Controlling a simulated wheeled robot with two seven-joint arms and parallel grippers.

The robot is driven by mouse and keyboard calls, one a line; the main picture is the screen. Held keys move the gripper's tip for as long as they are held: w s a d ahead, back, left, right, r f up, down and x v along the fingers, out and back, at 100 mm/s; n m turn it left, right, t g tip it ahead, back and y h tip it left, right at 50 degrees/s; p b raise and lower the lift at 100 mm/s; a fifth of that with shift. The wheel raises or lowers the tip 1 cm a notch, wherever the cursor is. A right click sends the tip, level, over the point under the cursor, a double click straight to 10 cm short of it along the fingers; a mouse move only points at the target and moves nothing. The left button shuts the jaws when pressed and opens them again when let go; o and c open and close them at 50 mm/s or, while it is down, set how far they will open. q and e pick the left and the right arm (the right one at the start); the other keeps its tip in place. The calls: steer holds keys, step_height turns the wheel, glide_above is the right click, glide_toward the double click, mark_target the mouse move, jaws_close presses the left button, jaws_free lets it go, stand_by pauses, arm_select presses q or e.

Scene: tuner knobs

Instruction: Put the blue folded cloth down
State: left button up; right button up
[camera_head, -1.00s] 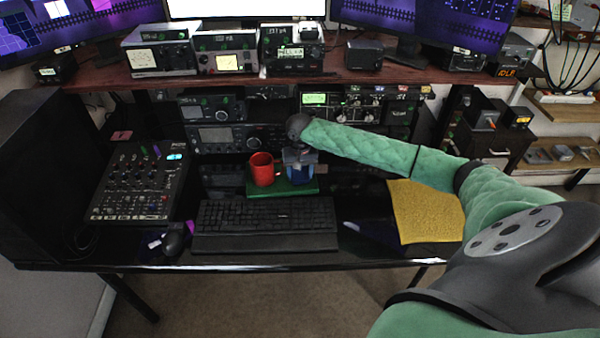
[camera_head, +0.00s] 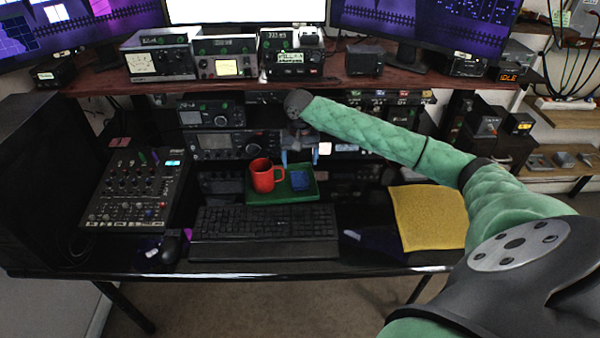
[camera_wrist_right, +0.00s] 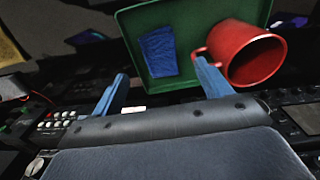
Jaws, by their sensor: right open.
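The blue folded cloth (camera_head: 300,180) lies on the green tray (camera_head: 285,197), to the right of the red mug. In the right wrist view the cloth (camera_wrist_right: 158,52) rests flat inside the green tray (camera_wrist_right: 190,84), apart from the fingers. My right gripper (camera_head: 298,157) is behind and above the cloth in the head view, partly hard to make out. In the right wrist view its two blue fingers (camera_wrist_right: 162,84) are spread with nothing between them. My left gripper is not in view.
The red mug (camera_head: 264,175) stands on the tray beside the cloth; in the wrist view its handle is close to one finger. A keyboard (camera_head: 264,232) lies in front of the tray. Radio gear (camera_head: 222,144) stands behind. A yellow cloth (camera_head: 428,217) lies to the right.

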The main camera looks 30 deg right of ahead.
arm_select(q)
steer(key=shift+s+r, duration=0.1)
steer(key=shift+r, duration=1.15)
arm_select(e)
steer(key=shift+r, duration=1.4)
